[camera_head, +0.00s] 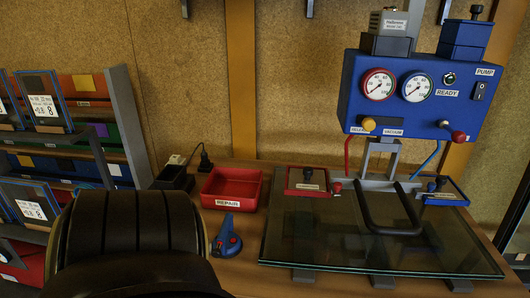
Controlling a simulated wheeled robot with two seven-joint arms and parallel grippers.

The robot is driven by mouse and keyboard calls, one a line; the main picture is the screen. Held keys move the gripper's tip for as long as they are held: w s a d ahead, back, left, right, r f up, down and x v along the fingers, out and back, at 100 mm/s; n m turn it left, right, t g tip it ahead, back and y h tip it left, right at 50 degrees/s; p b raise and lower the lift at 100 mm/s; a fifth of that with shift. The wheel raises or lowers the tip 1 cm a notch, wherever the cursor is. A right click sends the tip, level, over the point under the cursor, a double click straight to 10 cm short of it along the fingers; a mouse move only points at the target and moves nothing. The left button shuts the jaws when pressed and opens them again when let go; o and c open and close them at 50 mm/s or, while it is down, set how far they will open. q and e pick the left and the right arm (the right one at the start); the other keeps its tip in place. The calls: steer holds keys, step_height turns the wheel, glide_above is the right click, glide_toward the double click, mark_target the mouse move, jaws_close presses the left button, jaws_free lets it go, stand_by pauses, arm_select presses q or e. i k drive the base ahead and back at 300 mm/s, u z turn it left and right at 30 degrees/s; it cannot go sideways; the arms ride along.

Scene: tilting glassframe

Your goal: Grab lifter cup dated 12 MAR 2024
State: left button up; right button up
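A small blue lifter cup (227,240) with a red part and a small white label lies on the wooden table, in front of the red tray. The writing on its label is too small to read. A red square piece (301,182) with a dark knob and a white label sits at the back left of the glass panel (330,237). A blue square piece (446,193) with a dark knob and a label sits at the back right. I can read no date on any of them. Neither of my grippers is in view.
A red tray (213,188) labelled REPAIR and a black bin (173,181) stand behind the lifter cup. A blue pump box (418,92) with gauges rises behind the glass. A rack (90,130) stands left. A large dark rounded shape fills the lower left.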

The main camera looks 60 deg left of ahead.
mark_target(306, 178)
steer(key=k, duration=0.15)
steer(key=u, duration=2.5)
steer(key=i, duration=0.2)
steer(key=z, duration=0.15)
